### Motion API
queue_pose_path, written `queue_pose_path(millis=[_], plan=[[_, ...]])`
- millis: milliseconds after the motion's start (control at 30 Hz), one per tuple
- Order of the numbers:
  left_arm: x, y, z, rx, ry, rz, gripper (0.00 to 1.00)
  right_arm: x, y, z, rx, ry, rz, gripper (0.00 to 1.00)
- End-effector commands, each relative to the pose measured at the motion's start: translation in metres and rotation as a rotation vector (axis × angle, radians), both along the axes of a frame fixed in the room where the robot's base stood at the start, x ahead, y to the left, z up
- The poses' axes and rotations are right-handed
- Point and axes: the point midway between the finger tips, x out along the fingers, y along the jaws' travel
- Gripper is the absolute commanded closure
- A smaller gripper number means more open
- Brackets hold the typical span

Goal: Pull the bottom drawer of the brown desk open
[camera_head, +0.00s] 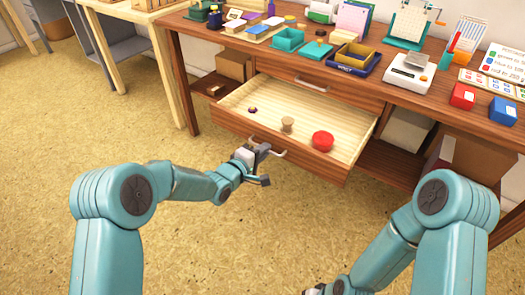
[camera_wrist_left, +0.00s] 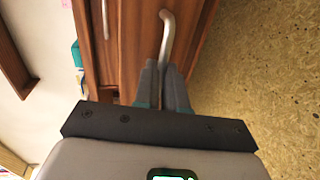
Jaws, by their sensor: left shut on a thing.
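The brown desk (camera_head: 272,58) stands across the head view. Its bottom drawer (camera_head: 340,169) is pulled well out, showing a pale slatted inside with a red round thing (camera_head: 322,140), a tan spool-like thing (camera_head: 287,124) and a small dark purple thing (camera_head: 252,109). My left gripper (camera_head: 262,150) is at the drawer front, shut on the bar handle (camera_head: 280,153). In the left wrist view, the fingers (camera_wrist_left: 163,85) close around the metal handle (camera_wrist_left: 167,35). Only a bit of my right gripper (camera_head: 314,290) shows at the bottom edge; its fingers are unclear.
The upper drawer, with its own handle (camera_head: 311,84), is shut. Inkpads, trays and blocks crowd the desk top, including a red block (camera_head: 463,96) and a blue block (camera_head: 502,111). Boxes (camera_head: 407,132) stand on the shelf below. The floor (camera_head: 60,130) in front is clear.

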Motion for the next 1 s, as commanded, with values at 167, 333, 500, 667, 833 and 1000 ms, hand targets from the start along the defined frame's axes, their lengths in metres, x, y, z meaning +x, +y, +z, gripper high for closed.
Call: queue_pose_path(millis=[167,333,500,667,833,1000], plan=[[0.004,0.0,0.003,-0.004,-0.006,0.005,1.0,0.0,0.0,0.0,0.0,0.0,0.0,0.57],[0.005,-0.001,0.003,-0.005,-0.007,0.005,1.0,0.0,0.0,0.0,0.0,0.0,0.0,0.57],[0.004,-0.001,0.003,-0.004,-0.006,0.003,0.65,0.0,0.0,0.0,0.0,0.0,0.0,0.57],[0.003,-0.001,0.002,-0.003,-0.005,0.002,0.65,0.0,0.0,0.0,0.0,0.0,0.0,0.57],[-0.005,0.005,0.005,-0.003,-0.004,0.002,0.65,0.0,0.0,0.004,0.0,0.001,0.001,0.57],[-0.033,0.026,0.015,-0.003,-0.001,0.005,0.65,-0.002,0.002,0.013,0.002,0.004,0.009,0.57]])
